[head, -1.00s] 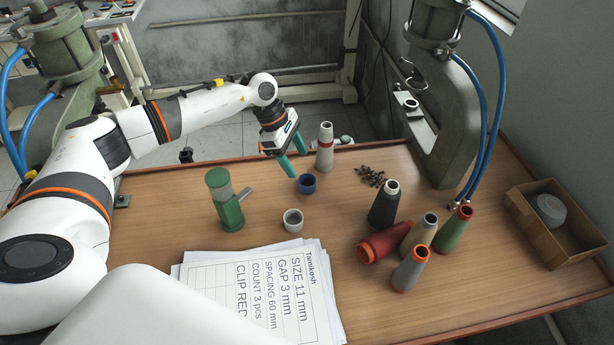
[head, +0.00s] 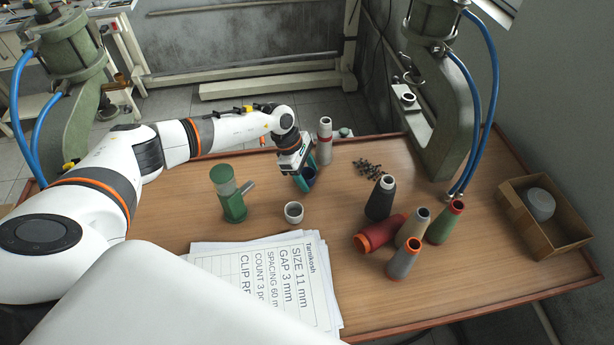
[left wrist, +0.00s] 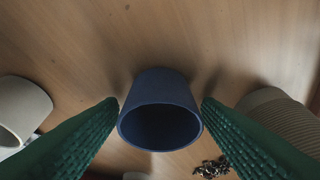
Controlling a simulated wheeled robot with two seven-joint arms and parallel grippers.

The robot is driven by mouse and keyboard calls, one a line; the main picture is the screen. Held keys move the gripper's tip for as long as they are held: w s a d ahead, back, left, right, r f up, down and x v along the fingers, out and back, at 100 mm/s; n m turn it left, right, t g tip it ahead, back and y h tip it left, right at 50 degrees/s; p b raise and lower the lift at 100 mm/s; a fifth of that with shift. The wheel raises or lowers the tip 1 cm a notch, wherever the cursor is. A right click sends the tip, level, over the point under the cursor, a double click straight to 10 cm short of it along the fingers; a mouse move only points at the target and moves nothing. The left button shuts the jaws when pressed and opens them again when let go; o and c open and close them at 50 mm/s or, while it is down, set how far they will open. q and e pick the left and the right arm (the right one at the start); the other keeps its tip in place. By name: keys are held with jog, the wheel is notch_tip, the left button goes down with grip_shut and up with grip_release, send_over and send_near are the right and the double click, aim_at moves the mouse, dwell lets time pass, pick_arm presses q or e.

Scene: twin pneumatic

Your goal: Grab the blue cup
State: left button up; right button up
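The blue cup (left wrist: 160,95) stands on the wooden table, its dark opening showing in the left wrist view. In the head view the cup (head: 309,173) is partly hidden by my left gripper (head: 305,180). My left gripper also shows in the left wrist view (left wrist: 160,112), its green ribbed fingers open on either side of the cup. A small gap shows between each fingertip and the cup wall. My right gripper is not in view.
A white cup (head: 293,212) and a green device (head: 229,195) stand near. A pale thread cone (head: 324,142) is just behind my left gripper. Several cones, including a black one (head: 380,198), stand right. Papers (head: 270,280) lie in front.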

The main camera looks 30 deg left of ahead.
pick_arm(q)
jog(key=c, duration=0.8)
jog(key=shift+r, duration=0.15)
